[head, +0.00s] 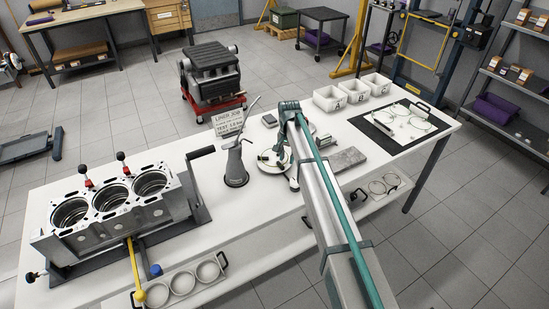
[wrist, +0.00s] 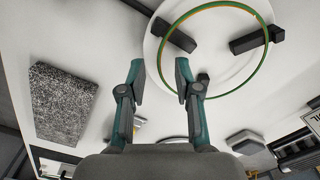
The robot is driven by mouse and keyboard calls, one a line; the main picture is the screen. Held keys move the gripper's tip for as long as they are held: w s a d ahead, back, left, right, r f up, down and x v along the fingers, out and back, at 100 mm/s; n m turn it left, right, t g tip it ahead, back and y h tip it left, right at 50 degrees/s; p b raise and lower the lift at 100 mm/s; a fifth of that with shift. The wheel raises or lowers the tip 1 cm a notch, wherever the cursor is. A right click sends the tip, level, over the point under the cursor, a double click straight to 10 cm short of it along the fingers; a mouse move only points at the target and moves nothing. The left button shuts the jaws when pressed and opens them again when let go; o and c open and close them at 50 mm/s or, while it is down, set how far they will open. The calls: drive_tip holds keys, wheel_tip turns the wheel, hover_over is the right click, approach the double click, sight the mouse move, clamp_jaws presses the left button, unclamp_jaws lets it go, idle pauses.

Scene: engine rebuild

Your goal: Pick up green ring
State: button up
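The green ring (wrist: 266,50) is a thin, wide hoop with some orange on its edge. In the wrist view it lies at the upper right over a round white plate (wrist: 181,82) with dark blocks. In the head view the plate (head: 267,163) stands on the white bench, and the ring is too small to make out. My gripper (wrist: 160,72) is open, with nothing between its fingers. Its right fingertip shows near the ring's left side; I cannot tell whether they touch. In the head view my arm partly hides the plate and gripper.
A speckled grey block (wrist: 62,102) lies left of the plate in the wrist view. On the bench are an oil can (head: 235,165), an engine block (head: 112,208) at left, white bins (head: 330,99) and a dark mat (head: 433,117) with rings at right.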

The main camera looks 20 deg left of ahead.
drive_tip(key=shift+f, duration=0.2)
idle(0.4)
clamp_jaws()
